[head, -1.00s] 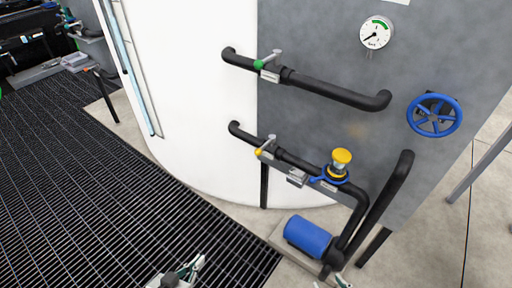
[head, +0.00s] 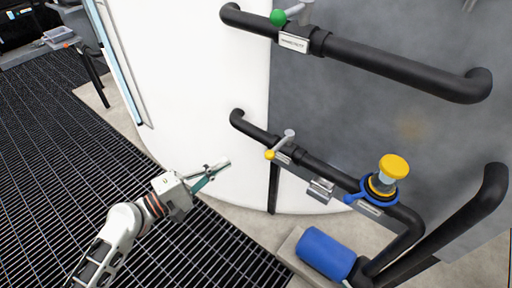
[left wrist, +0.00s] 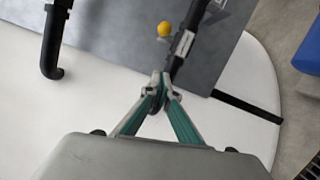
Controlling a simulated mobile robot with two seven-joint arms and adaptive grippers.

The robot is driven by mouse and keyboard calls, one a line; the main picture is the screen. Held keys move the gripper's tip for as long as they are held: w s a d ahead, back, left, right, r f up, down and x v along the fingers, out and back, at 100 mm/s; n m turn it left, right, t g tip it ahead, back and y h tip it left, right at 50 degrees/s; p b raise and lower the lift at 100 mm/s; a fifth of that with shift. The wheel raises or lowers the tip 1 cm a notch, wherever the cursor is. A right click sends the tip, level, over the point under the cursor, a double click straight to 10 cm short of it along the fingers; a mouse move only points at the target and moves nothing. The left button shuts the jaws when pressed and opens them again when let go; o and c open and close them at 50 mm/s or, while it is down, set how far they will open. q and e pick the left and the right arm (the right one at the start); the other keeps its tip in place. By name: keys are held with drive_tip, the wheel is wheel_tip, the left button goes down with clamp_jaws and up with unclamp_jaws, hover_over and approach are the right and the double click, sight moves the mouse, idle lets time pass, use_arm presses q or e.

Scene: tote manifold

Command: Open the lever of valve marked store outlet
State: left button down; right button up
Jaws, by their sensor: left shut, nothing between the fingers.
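Two lever valves sit on black pipes by the white tank. The lower valve has a grey lever with a yellow knob (head: 270,155) and a small label (head: 282,158). The upper valve has a lever with a green knob (head: 278,17) and a label (head: 294,42). I cannot read either label, so I cannot tell which is store outlet. My left gripper (head: 222,168) is shut and empty, left of the lower valve and apart from it. In the left wrist view, its closed fingertips (left wrist: 160,82) are in front of the lower pipe, with the yellow knob (left wrist: 164,29) beyond. My right gripper is not clearly in view.
A yellow-capped fitting with a blue collar (head: 385,178) stands on the lower pipe, to the right. A blue motor (head: 326,253) is below it. The upper pipe (head: 400,72) crosses above. Dark floor grating (head: 60,150) is open at left.

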sight(280, 145)
use_arm(q)
drive_tip(key=w+d+r+p, duration=0.1)
drive_tip(key=w+d, duration=0.3)
drive_tip(key=d, duration=0.6)
drive_tip(key=shift+d+r+p, duration=0.35)
drive_tip(key=shift+d+p, duration=0.05)
use_arm(e)
drive_tip(key=shift+s+d+f+h, duration=0.15)
drive_tip(key=shift+s+d+f, duration=0.15)
drive_tip(key=shift+d, duration=0.15)
drive_tip(key=shift+s+d+f+h, duration=0.15)
drive_tip(key=shift+s+d+f, duration=0.1)
drive_tip(key=shift+d, duration=0.2)
drive_tip(key=shift+w, duration=0.1)
